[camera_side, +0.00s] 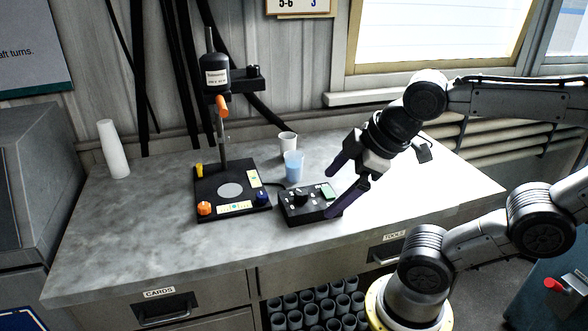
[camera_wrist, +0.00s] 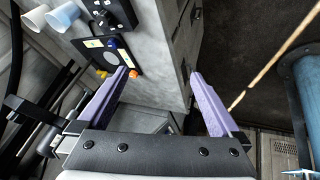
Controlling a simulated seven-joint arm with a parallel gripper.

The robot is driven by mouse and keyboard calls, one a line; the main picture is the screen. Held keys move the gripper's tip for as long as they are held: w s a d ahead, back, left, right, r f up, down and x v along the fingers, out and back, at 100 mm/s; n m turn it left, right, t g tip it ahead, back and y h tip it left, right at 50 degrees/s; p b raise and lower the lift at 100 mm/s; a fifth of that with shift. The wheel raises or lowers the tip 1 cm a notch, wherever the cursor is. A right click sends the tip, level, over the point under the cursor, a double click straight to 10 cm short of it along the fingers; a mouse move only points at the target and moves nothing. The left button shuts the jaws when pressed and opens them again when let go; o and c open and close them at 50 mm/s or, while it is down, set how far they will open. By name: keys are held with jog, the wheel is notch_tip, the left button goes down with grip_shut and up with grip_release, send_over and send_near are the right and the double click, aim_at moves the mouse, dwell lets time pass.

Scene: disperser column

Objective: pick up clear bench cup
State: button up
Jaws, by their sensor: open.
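The clear bench cup (camera_side: 293,166), translucent and bluish, stands upright on the bench behind the black control box. It also shows at the upper left of the wrist view (camera_wrist: 63,16), outside the space between the fingers. My gripper (camera_side: 328,192) is open and empty, to the right of the cup in the side view and apart from it. Its two purple fingers spread wide in the wrist view (camera_wrist: 158,73). One fingertip overlaps the right end of the control box in the side view; I cannot tell whether they touch.
A white cup (camera_side: 288,141) stands just behind the clear cup. The control box (camera_side: 299,210) and the disperser column on its black base (camera_side: 207,187) stand close by. A tall white cup stack (camera_side: 113,150) is at far left. The bench front left is clear.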

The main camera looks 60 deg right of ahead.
jog(key=w+d+r+n+h, duration=0.2)
jog(key=w+d+r+n, duration=0.2)
jog(key=w+n, duration=0.25)
jog(key=n+g+h, duration=0.3)
jog(key=n+g, duration=0.1)
jog(key=n, duration=0.7)
send_over(294, 161)
jog(key=a, duration=0.2)
notch_tip(294, 161, down, 10)
jog(key=shift+m, duration=0.25)
jog(key=x, duration=1.3)
jog(key=shift+s+a+f, duration=0.15)
jog(key=shift+s+f, duration=0.05)
jog(key=shift+s, duration=0.15)
jog(key=c, duration=1.4)
jog(key=shift+r, duration=0.1)
jog(key=shift+c, duration=0.2)
